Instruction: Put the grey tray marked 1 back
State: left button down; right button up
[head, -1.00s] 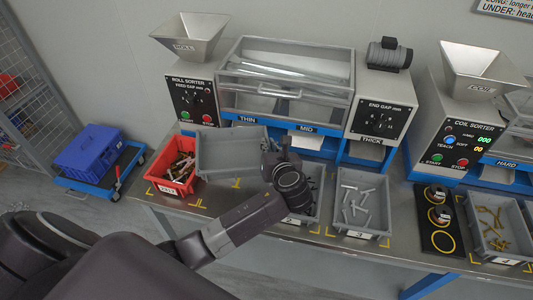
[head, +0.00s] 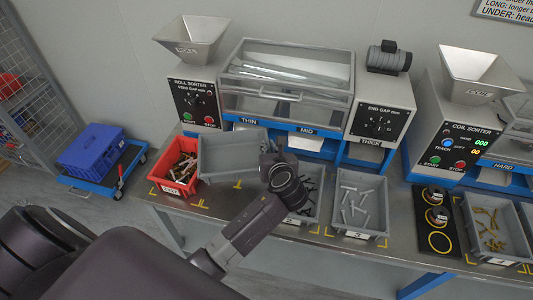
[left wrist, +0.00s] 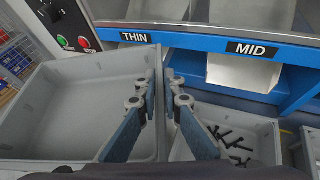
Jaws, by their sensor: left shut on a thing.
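An empty grey tray (head: 228,160) is on the left side of the bench in the head view, close beside the red bin and set at an angle. In the left wrist view the tray (left wrist: 90,115) fills the left side. My left gripper (left wrist: 162,80) is shut on the tray's right wall. In the head view my left gripper (head: 272,158) is at the tray's right end, partly hidden by its own wrist. The tray's number label does not show. I cannot tell whether its base touches the bench. My right gripper is out of view.
A red bin (head: 180,188) of parts stands left of the tray. A grey tray with dark parts (left wrist: 262,135) is just right of it, then tray 3 (head: 357,230). The roll sorter (head: 197,100) stands behind, with THIN and MID openings.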

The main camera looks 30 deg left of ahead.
pick_arm(q)
jog(key=shift+f, duration=1.7)
jog(key=shift+f, duration=0.2)
jog(key=shift+f, duration=0.15)
jog(key=c, duration=2.1)
grip_release()
jog(key=v, duration=1.2)
jog(key=shift+d+r, duration=0.1)
jog(key=shift+r, duration=0.3)
jog(key=shift+s+f, duration=0.1)
